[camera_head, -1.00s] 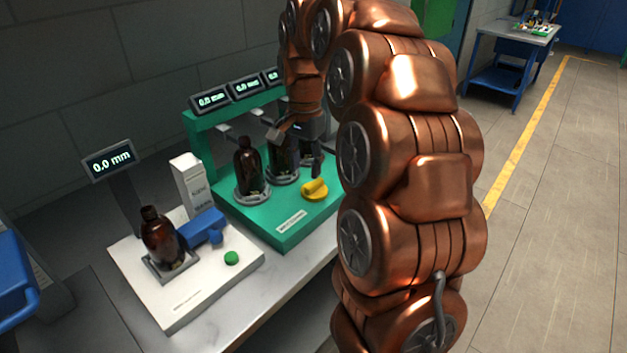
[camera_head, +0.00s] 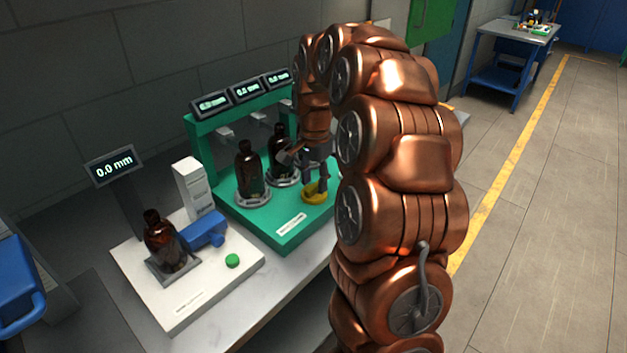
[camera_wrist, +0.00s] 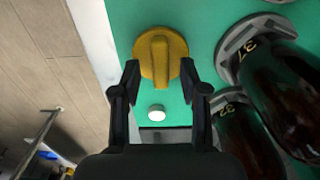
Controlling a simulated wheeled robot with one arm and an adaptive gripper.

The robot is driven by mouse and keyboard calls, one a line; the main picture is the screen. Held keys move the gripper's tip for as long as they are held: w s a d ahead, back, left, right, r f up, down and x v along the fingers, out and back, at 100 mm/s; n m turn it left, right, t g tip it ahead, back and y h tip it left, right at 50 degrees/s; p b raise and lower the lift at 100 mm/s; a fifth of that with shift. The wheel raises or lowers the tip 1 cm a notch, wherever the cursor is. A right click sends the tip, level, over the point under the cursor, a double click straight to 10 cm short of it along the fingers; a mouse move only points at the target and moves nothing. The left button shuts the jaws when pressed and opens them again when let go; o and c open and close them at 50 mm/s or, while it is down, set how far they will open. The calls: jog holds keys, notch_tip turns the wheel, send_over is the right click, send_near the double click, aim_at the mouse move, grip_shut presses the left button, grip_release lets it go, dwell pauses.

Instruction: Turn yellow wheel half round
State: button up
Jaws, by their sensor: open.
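The yellow wheel (camera_wrist: 160,45) is a round knob with a raised grip bar, set on the green base (camera_wrist: 126,20). In the wrist view the bar runs up and down the picture. My gripper (camera_wrist: 160,72) is open, with one fingertip on each side of the lower part of the wheel. I cannot tell whether the fingers touch it. In the head view the wheel (camera_head: 315,197) is partly hidden by my gripper (camera_head: 314,190), which points down at it.
Amber bottles (camera_head: 250,168) stand in round holders on the green base, close to my gripper. Displays (camera_head: 247,89) sit above them. A white station (camera_head: 190,288) at left holds another bottle (camera_head: 158,232), a blue part (camera_head: 203,231) and a green button (camera_head: 232,261).

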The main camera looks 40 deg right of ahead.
jog(key=shift+f, duration=0.55)
jog(key=shift+c, duration=0.3)
grip_shut()
jog(key=shift+a, duration=0.15)
